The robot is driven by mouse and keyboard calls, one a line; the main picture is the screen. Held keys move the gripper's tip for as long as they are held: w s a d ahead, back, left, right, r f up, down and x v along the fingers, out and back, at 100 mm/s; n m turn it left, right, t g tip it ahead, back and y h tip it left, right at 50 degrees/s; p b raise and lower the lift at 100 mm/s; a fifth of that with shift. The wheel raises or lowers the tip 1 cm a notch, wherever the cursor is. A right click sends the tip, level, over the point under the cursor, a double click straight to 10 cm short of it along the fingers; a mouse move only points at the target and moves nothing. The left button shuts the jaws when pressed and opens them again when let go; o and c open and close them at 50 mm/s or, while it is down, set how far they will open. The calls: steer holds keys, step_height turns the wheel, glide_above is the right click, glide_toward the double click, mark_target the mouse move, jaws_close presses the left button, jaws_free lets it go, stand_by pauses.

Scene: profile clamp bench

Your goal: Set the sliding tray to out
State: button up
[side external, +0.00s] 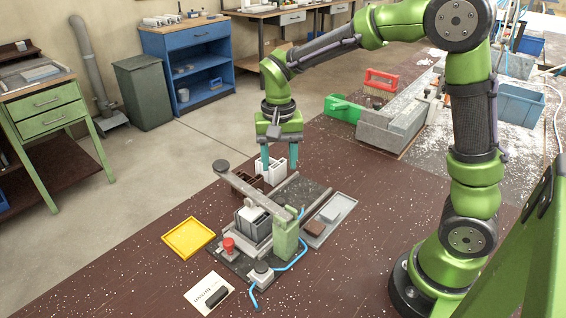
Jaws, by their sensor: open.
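My gripper (280,165) points down with its two blue fingers apart, at the far end of the clamp fixture. A white slotted profile piece (272,174) shows between and just below the fingers; I cannot tell whether they touch it. A shallow grey tray (322,236) lies along the fixture's right side, holding a brown block (314,229) and a pale grey piece (337,208). A yellow tray (188,240) lies apart on the left. Which one is the sliding tray, and its in or out setting, I cannot tell.
A grey bar (255,193) crosses above the fixture towards a green block (287,236).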

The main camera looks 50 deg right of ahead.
mark_target(279, 201)
step_height(279, 201, down, 11)
steer(key=shift+f, duration=0.1)
stand_by(0.3)
jaws_close()
